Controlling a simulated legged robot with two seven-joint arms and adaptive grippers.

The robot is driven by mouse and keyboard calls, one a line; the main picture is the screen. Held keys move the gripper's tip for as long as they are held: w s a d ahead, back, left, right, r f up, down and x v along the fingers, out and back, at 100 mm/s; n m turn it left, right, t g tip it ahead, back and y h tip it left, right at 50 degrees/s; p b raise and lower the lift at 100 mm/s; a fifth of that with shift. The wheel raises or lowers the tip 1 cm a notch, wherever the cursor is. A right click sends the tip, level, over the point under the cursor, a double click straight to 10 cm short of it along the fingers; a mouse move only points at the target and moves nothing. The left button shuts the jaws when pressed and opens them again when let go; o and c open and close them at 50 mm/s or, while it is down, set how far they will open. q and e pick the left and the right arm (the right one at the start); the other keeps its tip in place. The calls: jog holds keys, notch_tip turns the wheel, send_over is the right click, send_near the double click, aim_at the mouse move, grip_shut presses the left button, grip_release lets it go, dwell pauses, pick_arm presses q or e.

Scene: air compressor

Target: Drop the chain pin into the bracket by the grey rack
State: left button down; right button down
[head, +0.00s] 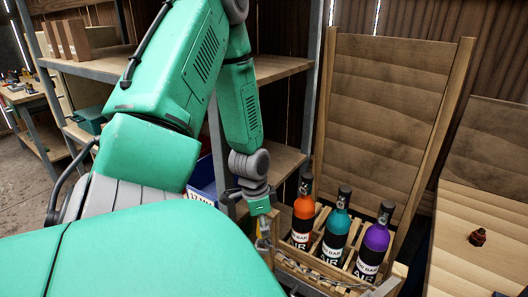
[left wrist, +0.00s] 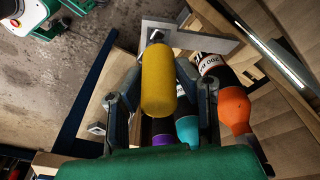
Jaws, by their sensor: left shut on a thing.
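My left gripper (head: 263,232) points down beside the left end of the wooden bottle crate in the head view. In the left wrist view its two fingers (left wrist: 160,105) are shut on a yellow cylinder (left wrist: 158,80), which looks like the chain pin's grip. The pin's lower end is hidden. A light grey metal piece (left wrist: 205,38), perhaps the bracket, lies past the cylinder's far end; I cannot tell whether the pin touches it. The grey rack (head: 215,130) with wooden shelves stands behind my arm. My right gripper is not in view.
Orange (head: 303,215), teal (head: 335,238) and purple (head: 373,242) bottles stand in the wooden crate (head: 395,280). A chain (head: 318,273) runs across its front. A blue bin (head: 203,178) sits on the rack's left. A small brown part (head: 478,237) lies on the right-hand boards.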

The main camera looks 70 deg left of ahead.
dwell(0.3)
pick_arm(q)
jog(key=shift+f, duration=0.45)
jog(key=shift+f, duration=0.35)
jog(key=shift+d+f+b, duration=0.15)
jog(key=shift+f+b, duration=0.55)
jog(key=shift+f, duration=0.2)
jog(key=shift+s+f, duration=0.1)
jog(key=shift+f, duration=0.2)
dwell(0.8)
jog(key=c, duration=1.1)
grip_release()
jog(key=shift+c, duration=0.2)
